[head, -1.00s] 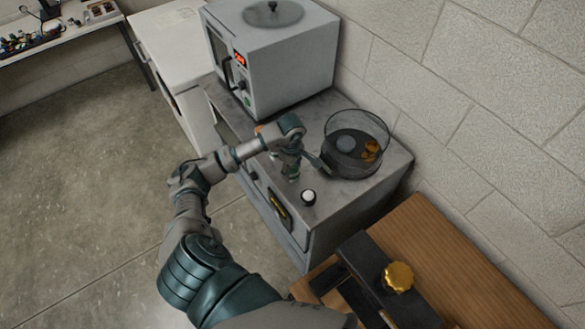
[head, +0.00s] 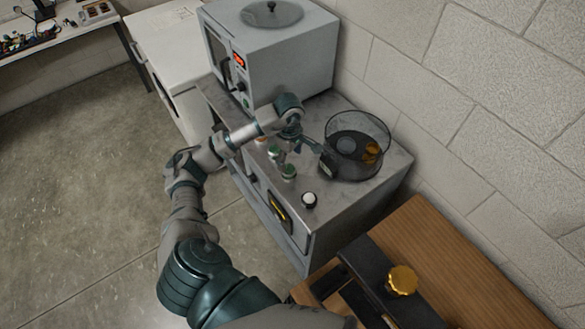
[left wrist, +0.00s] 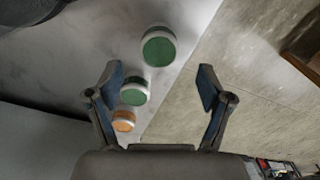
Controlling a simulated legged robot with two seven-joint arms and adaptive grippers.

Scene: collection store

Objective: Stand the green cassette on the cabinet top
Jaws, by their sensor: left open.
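My left gripper (head: 300,153) is open above the grey cabinet top (head: 235,112), and nothing shows between its fingers. In the left wrist view the open fingers (left wrist: 160,80) spread over small round canisters. A green-topped canister (left wrist: 158,46) with a white rim stands just beyond the fingertips; in the head view it is near the front edge (head: 289,172). A second green-topped one (left wrist: 134,92) and an orange-topped one (left wrist: 123,120) stand in line with it. I cannot tell which green one is the cassette. My right gripper is not in view.
A grey oven (head: 285,60) stands behind. A wooden bench (head: 455,265) with a brass knob (head: 402,280) is at lower right.

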